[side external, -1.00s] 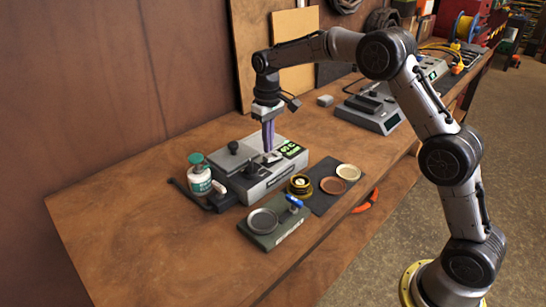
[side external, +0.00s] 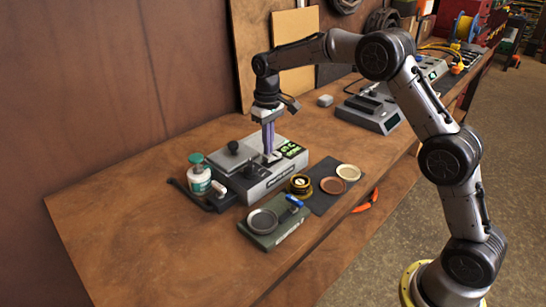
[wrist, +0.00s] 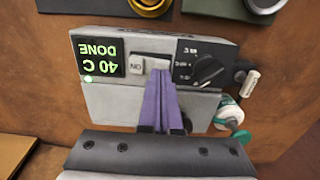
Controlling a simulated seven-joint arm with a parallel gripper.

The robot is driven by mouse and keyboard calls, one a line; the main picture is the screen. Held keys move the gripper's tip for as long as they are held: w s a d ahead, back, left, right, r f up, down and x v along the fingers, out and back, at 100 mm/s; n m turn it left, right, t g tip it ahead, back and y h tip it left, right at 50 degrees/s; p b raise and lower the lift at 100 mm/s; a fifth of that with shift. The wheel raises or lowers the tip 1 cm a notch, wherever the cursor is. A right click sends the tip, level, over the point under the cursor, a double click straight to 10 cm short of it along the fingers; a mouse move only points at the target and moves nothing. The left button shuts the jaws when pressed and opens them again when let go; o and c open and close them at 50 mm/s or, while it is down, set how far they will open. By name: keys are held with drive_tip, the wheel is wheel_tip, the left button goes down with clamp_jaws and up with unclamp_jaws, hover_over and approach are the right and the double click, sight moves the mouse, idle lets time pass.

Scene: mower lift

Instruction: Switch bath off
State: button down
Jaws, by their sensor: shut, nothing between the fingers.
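My gripper (wrist: 160,73) is shut and empty, with purple fingers pointing down at the switch's right half. The fingertips hide part of that half; I cannot tell if they touch it. From the side, my gripper (side external: 268,153) stands over the bath's top panel.
A black dial (wrist: 205,70) is just right of the switch in the wrist view. A green-capped jar (side external: 199,180) stands left of the bath. A green plate with a pan (side external: 262,221) and a dark mat with rings (side external: 325,200) lie in front.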

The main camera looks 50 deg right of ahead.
drive_tip(key=shift+f, duration=0.75)
idle(0.3)
drive_tip(key=shift+r, duration=3.55)
